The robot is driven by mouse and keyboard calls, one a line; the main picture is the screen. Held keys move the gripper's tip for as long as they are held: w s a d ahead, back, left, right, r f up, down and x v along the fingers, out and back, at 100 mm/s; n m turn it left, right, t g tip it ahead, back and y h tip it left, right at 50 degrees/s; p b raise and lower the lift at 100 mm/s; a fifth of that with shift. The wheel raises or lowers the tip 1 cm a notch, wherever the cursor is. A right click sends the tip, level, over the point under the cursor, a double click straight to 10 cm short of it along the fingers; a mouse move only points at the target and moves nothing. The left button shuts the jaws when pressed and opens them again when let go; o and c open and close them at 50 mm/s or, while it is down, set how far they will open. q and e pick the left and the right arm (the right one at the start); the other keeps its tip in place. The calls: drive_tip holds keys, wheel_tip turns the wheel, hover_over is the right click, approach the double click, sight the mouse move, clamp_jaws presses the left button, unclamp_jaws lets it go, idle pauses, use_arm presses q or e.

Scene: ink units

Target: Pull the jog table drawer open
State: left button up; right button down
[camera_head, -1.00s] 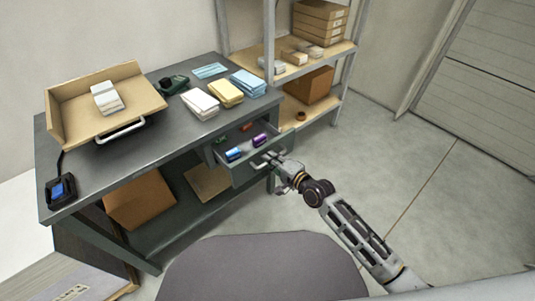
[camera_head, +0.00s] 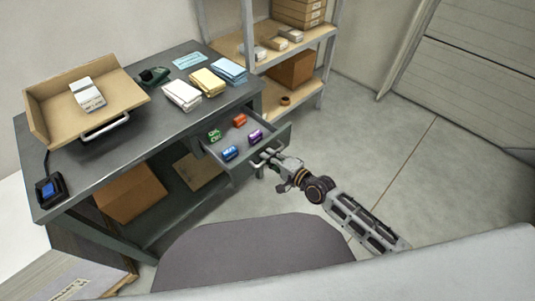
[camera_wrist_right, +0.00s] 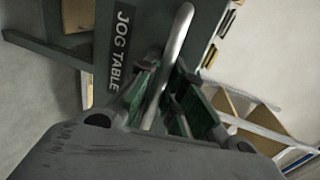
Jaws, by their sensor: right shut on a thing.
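The jog table drawer (camera_head: 241,172) is pulled out from under the right end of the dark grey table (camera_head: 150,140). Inside lie green (camera_head: 214,136), orange (camera_head: 239,120), blue (camera_head: 229,153) and purple (camera_head: 255,136) ink units. My right gripper (camera_head: 272,160) is at the drawer front, shut on its metal bar handle (camera_wrist_right: 176,45). The right wrist view shows the handle between the fingers and the "JOG TABLE" label (camera_wrist_right: 122,45) on the drawer front. My left gripper is not in view.
A shelf rack (camera_head: 255,80) stands behind at the right. Open floor (camera_head: 400,150) lies to the right.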

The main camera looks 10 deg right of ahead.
drive_tip(key=shift+s+d+f, duration=0.1)
drive_tip(key=shift+s+d, duration=0.05)
drive_tip(key=shift+s, duration=0.05)
idle(0.3)
drive_tip(key=c, duration=1.5)
unclamp_jaws()
drive_tip(key=shift+c, duration=0.2)
drive_tip(key=v, duration=1.2)
